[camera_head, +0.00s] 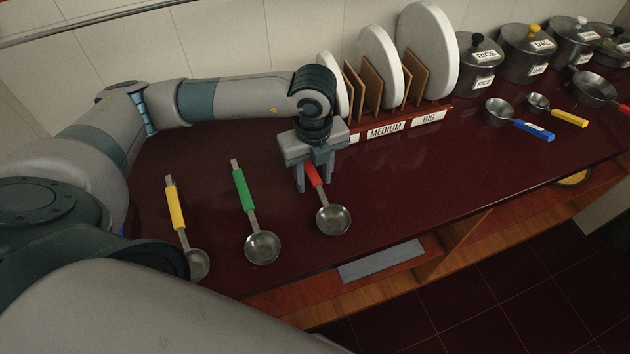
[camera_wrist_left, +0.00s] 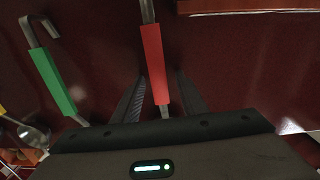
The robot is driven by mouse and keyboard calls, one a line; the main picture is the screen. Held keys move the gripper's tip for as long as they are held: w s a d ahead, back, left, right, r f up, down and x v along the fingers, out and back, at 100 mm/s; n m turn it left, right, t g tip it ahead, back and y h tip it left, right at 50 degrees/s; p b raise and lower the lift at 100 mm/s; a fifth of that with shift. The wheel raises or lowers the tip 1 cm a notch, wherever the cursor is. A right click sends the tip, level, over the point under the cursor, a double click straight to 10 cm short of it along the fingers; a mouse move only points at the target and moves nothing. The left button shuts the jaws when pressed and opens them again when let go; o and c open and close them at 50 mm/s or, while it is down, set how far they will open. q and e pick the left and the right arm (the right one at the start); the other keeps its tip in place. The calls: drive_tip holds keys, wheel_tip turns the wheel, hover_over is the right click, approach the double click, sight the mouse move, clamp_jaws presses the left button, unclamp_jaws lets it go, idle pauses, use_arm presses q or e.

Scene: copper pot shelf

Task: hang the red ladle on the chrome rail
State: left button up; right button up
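The red ladle lies on the dark red counter, its steel bowl (camera_head: 333,220) toward the front edge and its red handle (camera_head: 313,174) under my left gripper (camera_head: 314,188). In the left wrist view the red handle (camera_wrist_left: 154,62) runs between the two open fingers (camera_wrist_left: 160,95), with a gap visible on each side. The ladle is not gripped. The chrome rail (camera_head: 95,17) appears to be the metal bar along the wall at top left. My right gripper is not in view.
A green ladle (camera_head: 243,190) and a yellow ladle (camera_head: 175,207) lie to the left. A rack (camera_head: 440,117) with white plates stands behind my gripper. Measuring cups (camera_head: 498,112) and labelled pots (camera_head: 480,65) are at right. The counter's middle right is clear.

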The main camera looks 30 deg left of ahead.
sight(314, 175)
use_arm(q)
clamp_jaws()
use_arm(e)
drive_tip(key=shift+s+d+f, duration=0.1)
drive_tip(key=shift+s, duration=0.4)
use_arm(q)
drive_tip(key=shift+r, duration=0.1)
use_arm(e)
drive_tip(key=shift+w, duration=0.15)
